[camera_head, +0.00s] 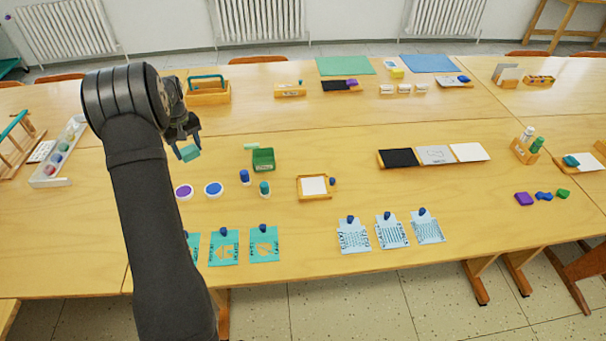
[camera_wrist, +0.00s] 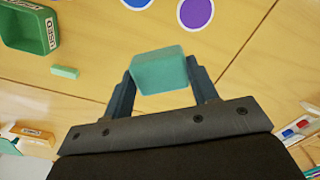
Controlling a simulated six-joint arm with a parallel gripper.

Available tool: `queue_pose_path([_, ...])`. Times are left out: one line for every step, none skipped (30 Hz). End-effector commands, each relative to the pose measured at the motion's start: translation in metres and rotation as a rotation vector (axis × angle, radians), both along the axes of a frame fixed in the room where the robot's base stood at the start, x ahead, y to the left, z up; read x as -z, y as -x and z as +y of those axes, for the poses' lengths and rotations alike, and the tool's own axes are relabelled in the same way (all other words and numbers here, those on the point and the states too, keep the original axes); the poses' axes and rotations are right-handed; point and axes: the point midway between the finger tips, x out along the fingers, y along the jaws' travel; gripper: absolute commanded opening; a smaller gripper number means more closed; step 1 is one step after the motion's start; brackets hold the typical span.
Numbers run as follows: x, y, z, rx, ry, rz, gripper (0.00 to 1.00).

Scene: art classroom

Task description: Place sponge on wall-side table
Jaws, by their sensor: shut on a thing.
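My gripper (camera_head: 184,140) is shut on a teal sponge (camera_head: 190,153) and holds it above the near table. In the wrist view the sponge (camera_wrist: 160,70) sits between the two dark fingers of my gripper (camera_wrist: 161,82). The wall-side table (camera_head: 410,108) is the far row of wooden tabletop, beyond a seam and nearer the radiators. The near table (camera_head: 345,235) lies in front of it. A green box (camera_head: 263,160) stands on the near table to the right of my gripper, with a small light green piece (camera_head: 251,146) behind it.
A wooden caddy with a teal handle (camera_head: 208,92) stands on the wall-side table behind my gripper. A green mat (camera_head: 345,66) and a blue mat (camera_head: 428,63) lie farther right. Bare wood shows around (camera_head: 250,110).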

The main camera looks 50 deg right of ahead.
Motion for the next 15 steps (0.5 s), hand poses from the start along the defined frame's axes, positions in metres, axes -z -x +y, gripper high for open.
queue_pose_path([0.0,0.017,-0.026,0.04,0.0,0.0,0.32])
queue_pose_path([0.0,0.026,-0.039,0.06,0.0,-0.001,0.32])
queue_pose_path([0.0,0.038,-0.057,0.086,0.0,-0.001,0.32])
queue_pose_path([0.0,0.048,-0.07,0.107,0.0,-0.001,0.32])
queue_pose_path([0.0,0.059,-0.083,0.127,0.0,-0.001,0.32])
queue_pose_path([0.0,0.073,-0.099,0.153,0.0,-0.001,0.32])
queue_pose_path([0.0,0.084,-0.111,0.172,0.0,0.0,0.32])
queue_pose_path([0.0,0.095,-0.123,0.192,0.0,0.0,0.32])
queue_pose_path([0.0,0.11,-0.138,0.218,0.0,0.0,0.32])
queue_pose_path([0.0,0.122,-0.149,0.239,0.0,0.0,0.32])
queue_pose_path([0.0,0.134,-0.16,0.259,0.0,0.0,0.32])
queue_pose_path([0.0,0.151,-0.175,0.286,0.0,0.0,0.32])
queue_pose_path([0.0,0.163,-0.185,0.305,0.0,0.0,0.32])
queue_pose_path([0.0,0.176,-0.195,0.325,0.0,0.0,0.32])
queue_pose_path([0.0,0.194,-0.207,0.351,0.0,0.0,0.32])
